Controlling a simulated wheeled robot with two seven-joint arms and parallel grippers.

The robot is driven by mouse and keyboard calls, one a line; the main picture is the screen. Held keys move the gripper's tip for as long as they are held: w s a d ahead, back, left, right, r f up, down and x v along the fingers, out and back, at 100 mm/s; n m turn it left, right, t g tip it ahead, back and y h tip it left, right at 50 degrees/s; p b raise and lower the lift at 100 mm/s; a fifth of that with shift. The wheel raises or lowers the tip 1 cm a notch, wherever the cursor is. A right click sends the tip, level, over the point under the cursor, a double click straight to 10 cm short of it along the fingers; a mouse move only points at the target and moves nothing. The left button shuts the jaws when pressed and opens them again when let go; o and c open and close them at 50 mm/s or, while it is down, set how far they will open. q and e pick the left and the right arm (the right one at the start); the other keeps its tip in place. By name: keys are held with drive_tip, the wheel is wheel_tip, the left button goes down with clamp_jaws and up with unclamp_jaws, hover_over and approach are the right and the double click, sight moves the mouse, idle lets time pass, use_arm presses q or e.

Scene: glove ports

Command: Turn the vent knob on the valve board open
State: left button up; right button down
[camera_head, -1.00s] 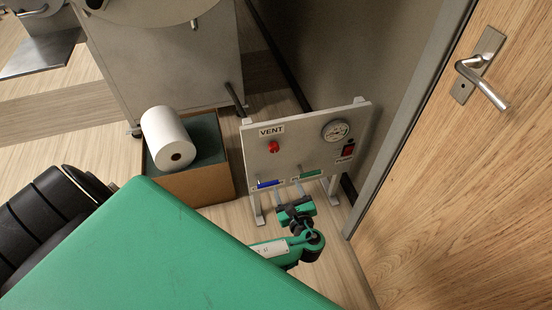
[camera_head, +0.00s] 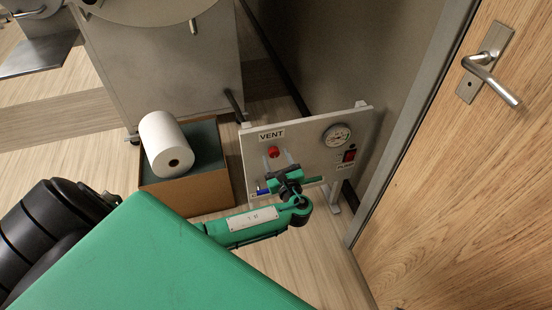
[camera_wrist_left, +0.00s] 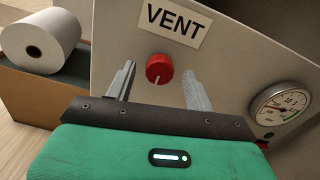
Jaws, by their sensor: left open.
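The valve board (camera_head: 305,150) is a pale upright panel on legs. The red vent knob (camera_head: 273,152) sits under the VENT label (camera_head: 272,135) at its upper left. In the left wrist view the knob (camera_wrist_left: 159,68) is round, with a pale line pointing down. My left gripper (camera_head: 277,158) is in front of the board, just below and around the knob in the picture. Its two grey fingers stand apart on either side of the knob in the wrist view (camera_wrist_left: 160,82), and neither touches it. My right gripper is not seen.
The board also carries a pressure gauge (camera_head: 337,135), a red pump switch (camera_head: 349,156), a blue handle (camera_head: 263,191) and a green handle partly behind my gripper. A white roll (camera_head: 166,143) lies in a cardboard box (camera_head: 188,194) at left. A wooden door (camera_head: 470,190) stands at right.

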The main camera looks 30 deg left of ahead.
use_arm(q)
drive_tip(key=shift+w+a, duration=0.35)
drive_tip(key=shift+a, duration=0.1)
drive_tip(key=c, duration=1)
